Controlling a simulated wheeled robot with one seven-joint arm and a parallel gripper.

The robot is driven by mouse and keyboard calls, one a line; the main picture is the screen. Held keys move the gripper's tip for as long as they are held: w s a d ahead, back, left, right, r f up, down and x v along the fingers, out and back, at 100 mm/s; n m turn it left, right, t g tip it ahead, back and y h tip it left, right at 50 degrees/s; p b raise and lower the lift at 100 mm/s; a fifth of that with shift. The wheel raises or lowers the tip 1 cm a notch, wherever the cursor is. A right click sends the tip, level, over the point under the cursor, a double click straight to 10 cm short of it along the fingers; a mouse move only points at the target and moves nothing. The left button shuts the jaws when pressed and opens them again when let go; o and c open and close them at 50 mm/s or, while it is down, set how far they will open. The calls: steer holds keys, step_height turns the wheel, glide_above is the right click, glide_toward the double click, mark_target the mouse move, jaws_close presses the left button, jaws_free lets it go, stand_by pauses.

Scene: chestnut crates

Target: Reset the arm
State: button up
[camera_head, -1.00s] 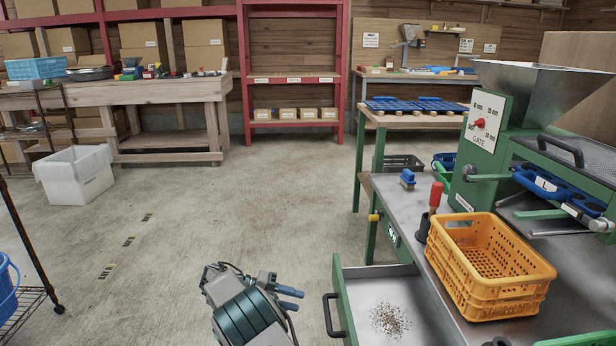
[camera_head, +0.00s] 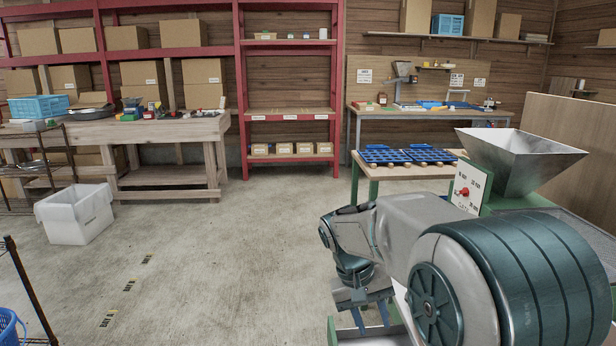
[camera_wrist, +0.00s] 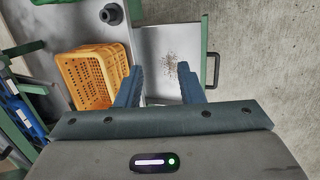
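My arm is folded across the lower right of the head view. My gripper (camera_head: 372,312) points down there, with two blue fingers apart. In the wrist view my gripper (camera_wrist: 160,88) is open, and nothing shows between its fingers. Below it are an open metal drawer (camera_wrist: 158,38) with a scatter of small brown debris (camera_wrist: 171,66) and a yellow-orange crate (camera_wrist: 83,77), which looks empty. In the head view my arm hides the crate and most of the drawer.
A grading machine with a metal hopper (camera_head: 520,155) stands at the right, partly behind my arm. A table with blue trays (camera_head: 405,154) is behind it. A white bin (camera_head: 76,215) stands on the floor at left. The middle floor is clear.

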steer(key=s+d+r+t+y+p, duration=0.2)
steer(key=s+r+t+y+p, duration=0.1)
steer(key=s+r+p, duration=0.8)
steer(key=s+r+t, duration=0.1)
steer(key=s, duration=0.4)
steer(key=shift+s+d+r+m+y, duration=0.2)
steer(key=shift+s+r+m+y, duration=0.1)
steer(key=shift+s+r, duration=0.1)
